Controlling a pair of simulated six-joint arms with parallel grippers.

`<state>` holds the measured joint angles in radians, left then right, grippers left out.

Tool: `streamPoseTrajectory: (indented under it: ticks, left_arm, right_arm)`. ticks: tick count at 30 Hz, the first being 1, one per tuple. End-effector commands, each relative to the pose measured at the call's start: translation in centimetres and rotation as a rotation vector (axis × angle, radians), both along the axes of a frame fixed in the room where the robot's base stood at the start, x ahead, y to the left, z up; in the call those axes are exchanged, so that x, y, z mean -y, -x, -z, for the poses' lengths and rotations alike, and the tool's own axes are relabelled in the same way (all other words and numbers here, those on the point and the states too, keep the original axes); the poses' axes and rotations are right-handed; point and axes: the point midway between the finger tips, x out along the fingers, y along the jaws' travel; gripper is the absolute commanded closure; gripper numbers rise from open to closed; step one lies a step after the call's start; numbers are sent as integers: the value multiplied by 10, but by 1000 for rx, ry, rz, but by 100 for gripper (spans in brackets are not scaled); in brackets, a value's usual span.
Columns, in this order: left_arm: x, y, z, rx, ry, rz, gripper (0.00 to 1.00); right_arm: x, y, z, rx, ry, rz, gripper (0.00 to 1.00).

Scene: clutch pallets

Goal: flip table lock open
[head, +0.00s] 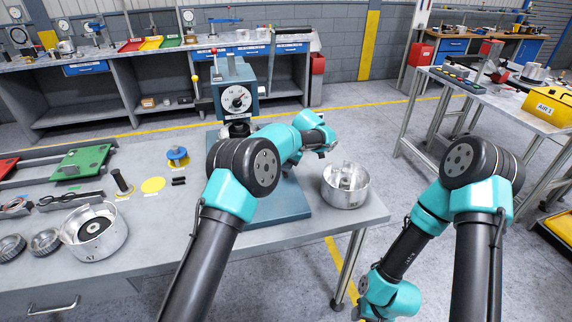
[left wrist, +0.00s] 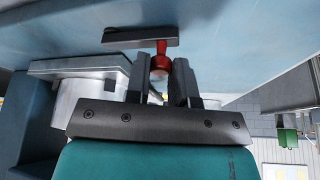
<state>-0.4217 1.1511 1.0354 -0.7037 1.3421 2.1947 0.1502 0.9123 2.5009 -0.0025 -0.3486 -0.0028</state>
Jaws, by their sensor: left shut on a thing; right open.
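In the left wrist view, a lever with a red knob (left wrist: 161,64) sits between the two fingers of my left gripper (left wrist: 159,78), which is shut on it. The lever meets a short dark bar beside a pale blue surface. In the head view, my left arm reaches to the grey-blue machine with a round dial (head: 237,99). My left wrist is at the machine's right side, above its blue base (head: 285,205). The lever and my left fingertips cannot be made out there. My right arm hangs off the table's right end, its gripper out of view.
A silver bowl-shaped housing (head: 345,186) stands on the table close to the right of my left wrist. Another round housing (head: 94,232), a blue-topped spool (head: 177,156) and a green tray (head: 82,162) are on the left.

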Motion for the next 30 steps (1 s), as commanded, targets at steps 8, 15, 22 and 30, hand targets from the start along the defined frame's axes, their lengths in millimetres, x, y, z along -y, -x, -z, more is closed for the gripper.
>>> streamPoseTrajectory:
  ticks: [8,15,22,30]
  left_arm:
    - [0,0,0,2,0,1,71]
    - [0,0,0,1,0,2,52]
    - [1,0,-1,1,0,2,52]
    - [10,0,-23,5,0,2,52]
  right_arm:
    - [0,0,0,0,0,0,57]
    - [0,0,0,0,0,0,57]
    - [0,0,0,0,0,0,57]
    - [0,0,0,0,0,0,57]
